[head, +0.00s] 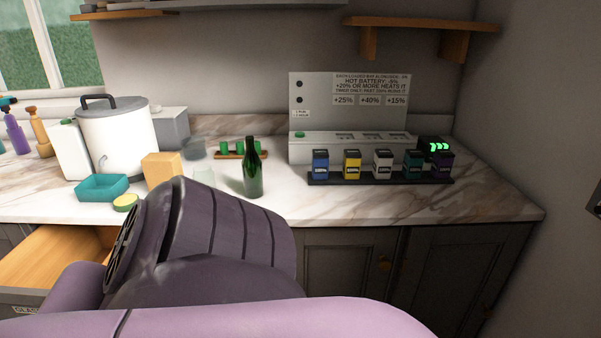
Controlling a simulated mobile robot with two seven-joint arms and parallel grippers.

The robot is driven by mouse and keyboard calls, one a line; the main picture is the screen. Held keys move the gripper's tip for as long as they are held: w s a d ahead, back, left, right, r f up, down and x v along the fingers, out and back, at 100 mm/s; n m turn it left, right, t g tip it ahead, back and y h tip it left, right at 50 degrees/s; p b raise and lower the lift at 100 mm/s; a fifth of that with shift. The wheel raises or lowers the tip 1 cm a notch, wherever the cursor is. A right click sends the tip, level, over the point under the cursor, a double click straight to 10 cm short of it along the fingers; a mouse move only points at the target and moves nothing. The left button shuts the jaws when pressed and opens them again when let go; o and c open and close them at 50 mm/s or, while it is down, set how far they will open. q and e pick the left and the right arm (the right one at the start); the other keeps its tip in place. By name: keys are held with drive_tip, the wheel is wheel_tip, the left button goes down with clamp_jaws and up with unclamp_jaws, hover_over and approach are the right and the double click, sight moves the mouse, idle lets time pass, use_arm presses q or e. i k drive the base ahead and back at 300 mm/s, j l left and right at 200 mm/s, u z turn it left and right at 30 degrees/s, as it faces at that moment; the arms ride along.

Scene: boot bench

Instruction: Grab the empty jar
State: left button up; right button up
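A clear, empty-looking glass vessel (204,178) stands on the marble counter, between a tan block and a dark green bottle. It is faint, and its lower part is partly hidden behind my purple arm, so I cannot tell for sure that it is the jar. A second greyish see-through vessel (195,149) stands further back, by the grey box. Neither of my grippers shows in the head view; only purple arm links fill the lower left and middle.
The green bottle (252,170) stands upright right of the clear vessel. The tan block (163,167), teal tray (102,187) and white pot (117,140) are left. A rack (380,181) holds several small boxes. An open drawer (55,256) juts out at lower left.

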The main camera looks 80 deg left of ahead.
sight(203, 173)
drive_tip(key=u, duration=3.1)
drive_tip(key=j, duration=1.45)
